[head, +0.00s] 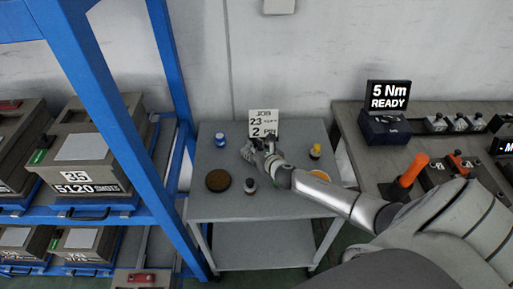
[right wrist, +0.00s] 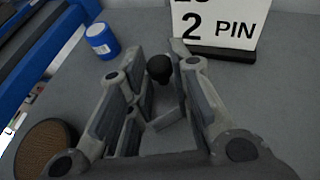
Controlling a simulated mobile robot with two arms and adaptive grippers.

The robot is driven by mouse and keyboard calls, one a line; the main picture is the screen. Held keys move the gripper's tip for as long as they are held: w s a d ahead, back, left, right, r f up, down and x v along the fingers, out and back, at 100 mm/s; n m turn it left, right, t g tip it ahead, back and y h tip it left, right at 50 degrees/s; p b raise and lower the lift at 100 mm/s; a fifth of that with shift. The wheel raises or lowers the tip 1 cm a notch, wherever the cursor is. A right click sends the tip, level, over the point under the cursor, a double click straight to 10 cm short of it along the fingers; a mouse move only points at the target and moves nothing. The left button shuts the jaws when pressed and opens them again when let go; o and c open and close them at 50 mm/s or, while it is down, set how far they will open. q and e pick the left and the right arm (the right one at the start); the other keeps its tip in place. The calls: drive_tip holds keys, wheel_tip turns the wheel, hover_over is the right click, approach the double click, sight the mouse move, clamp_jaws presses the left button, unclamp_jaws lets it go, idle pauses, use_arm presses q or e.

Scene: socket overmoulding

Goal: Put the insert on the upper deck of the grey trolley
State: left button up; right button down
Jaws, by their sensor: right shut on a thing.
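My right gripper (head: 258,152) reaches over the upper deck of the grey trolley (head: 235,208), in front of the job card. In the right wrist view the gripper (right wrist: 160,72) is shut on a small dark rounded piece, which I take to be the insert (right wrist: 158,68). Most of the piece is hidden between the fingers, and I cannot tell whether it touches the deck. In the head view the hand hides it. My left gripper is not in view.
On the deck stand a job card (head: 263,123), a blue-and-white pot (head: 222,141), a brown disc (head: 218,180), a small bottle (head: 251,186) and a yellow-capped bottle (head: 315,151). A blue rack (head: 100,100) is at left, a bench (head: 360,155) at right. The front-left deck is clear.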

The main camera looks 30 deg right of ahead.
drive_tip(key=shift+r, duration=0.1)
drive_tip(key=c, duration=1.3)
unclamp_jaws()
drive_tip(key=shift+f, duration=0.25)
drive_tip(key=shift+o, duration=0.2)
drive_tip(key=shift+r, duration=0.15)
drive_tip(key=v, duration=1.2)
